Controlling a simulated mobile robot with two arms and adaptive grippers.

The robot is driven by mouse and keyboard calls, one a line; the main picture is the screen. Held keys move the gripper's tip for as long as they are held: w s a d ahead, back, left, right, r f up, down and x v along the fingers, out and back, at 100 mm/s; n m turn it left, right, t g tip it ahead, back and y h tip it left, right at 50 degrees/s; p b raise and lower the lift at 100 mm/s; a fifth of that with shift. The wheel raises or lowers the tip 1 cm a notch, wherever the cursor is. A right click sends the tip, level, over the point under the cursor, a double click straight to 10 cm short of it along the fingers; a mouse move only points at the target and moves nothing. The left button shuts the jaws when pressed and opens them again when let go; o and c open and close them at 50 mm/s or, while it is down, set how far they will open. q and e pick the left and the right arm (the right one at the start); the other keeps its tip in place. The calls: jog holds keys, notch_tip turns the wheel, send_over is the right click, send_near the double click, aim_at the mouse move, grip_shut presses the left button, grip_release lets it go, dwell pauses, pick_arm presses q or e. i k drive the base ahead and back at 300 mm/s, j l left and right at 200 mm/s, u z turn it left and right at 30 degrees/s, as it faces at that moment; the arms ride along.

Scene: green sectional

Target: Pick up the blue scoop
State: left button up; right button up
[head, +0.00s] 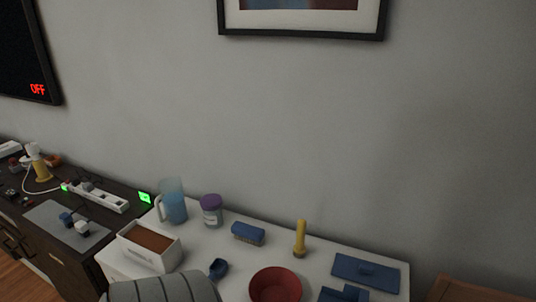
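A small dark blue curved object (218,268), which looks like the blue scoop, lies on the white table (208,249). It is between the white box and the red bowl, near the lower middle of the head view. Its finer shape is too small to tell. Neither of my grippers shows in the head view.
Around it are a white box with brown contents (145,260), a red bowl (275,285), a blue brush (248,233), a purple-lidded jar (212,211), a blue pitcher (174,201), a yellow flashlight (300,239) and a flat blue piece (366,271). A grey ribbed shape partly hides the front.

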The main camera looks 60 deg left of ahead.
aim_at(219, 266)
jog(key=u, duration=2.4)
